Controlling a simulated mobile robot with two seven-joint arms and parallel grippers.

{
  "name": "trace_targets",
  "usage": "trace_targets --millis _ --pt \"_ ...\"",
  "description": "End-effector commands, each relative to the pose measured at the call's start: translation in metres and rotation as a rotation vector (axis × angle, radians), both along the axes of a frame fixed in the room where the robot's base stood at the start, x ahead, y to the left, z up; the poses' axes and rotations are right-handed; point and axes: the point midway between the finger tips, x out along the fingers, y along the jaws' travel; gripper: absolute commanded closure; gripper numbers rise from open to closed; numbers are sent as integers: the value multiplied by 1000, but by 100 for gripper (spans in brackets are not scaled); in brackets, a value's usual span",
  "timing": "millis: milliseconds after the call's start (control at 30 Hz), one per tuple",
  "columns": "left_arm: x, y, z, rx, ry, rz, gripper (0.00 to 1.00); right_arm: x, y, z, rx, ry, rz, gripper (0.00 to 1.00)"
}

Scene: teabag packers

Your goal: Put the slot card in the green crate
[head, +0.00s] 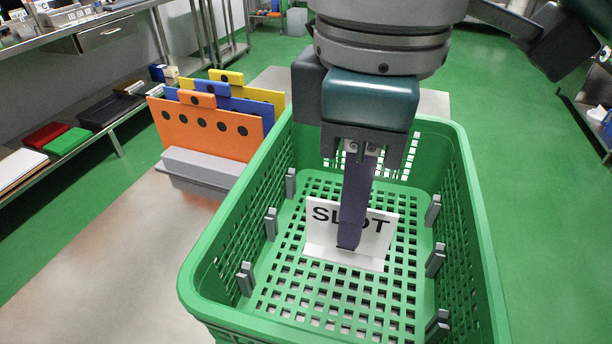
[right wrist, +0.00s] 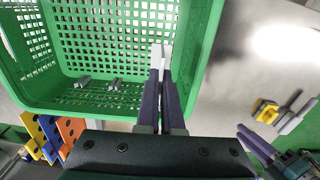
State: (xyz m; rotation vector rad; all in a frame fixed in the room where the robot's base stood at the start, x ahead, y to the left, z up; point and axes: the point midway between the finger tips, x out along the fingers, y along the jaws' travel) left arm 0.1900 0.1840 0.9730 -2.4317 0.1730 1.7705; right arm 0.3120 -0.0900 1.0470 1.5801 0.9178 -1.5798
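The white slot card (head: 377,236), marked "SLOT", is inside the green crate (head: 201,268) in the head view, upright and slightly tilted. My right gripper (head: 350,238) reaches down into the crate from above. Its dark purple fingers are closed on the card and cover part of its lettering. In the right wrist view the card (right wrist: 156,56) shows as a thin white strip at the fingertips. I cannot tell whether its lower edge touches the crate floor. My left gripper (right wrist: 252,140) seems to show at the lower right of the right wrist view; its opening is unclear.
Grey clips (head: 271,224) line the crate's inner walls. An orange panel (head: 205,130) with blue and yellow ones behind it stands in a grey holder (head: 203,166) left of the crate. The crate floor around the card is clear.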

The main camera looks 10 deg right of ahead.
Motion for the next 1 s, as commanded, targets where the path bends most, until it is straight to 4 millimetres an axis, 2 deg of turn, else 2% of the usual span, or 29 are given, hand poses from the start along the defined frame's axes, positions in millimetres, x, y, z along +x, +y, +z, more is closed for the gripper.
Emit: trace_targets --millis 33,300,400,667,833,1000 --pt "0 0 -9 -1 0 1 73 -2 0 -19 -1 5 0 100" --pt "0 -2 -23 -7 1 4 73 -1 -1 -97 -3 5 -2 100" --pt "0 -2 -28 -8 1 5 73 -1 -1 -119 -2 2 -1 100" --pt "0 -2 -34 -7 0 5 73 -1 0 -146 -2 1 -1 100" --pt "0 -2 -43 -7 0 5 73 0 0 -174 -2 1 -2 100" --pt "0 -1 -43 -5 0 4 73 0 -1 -181 -2 -1 0 100"
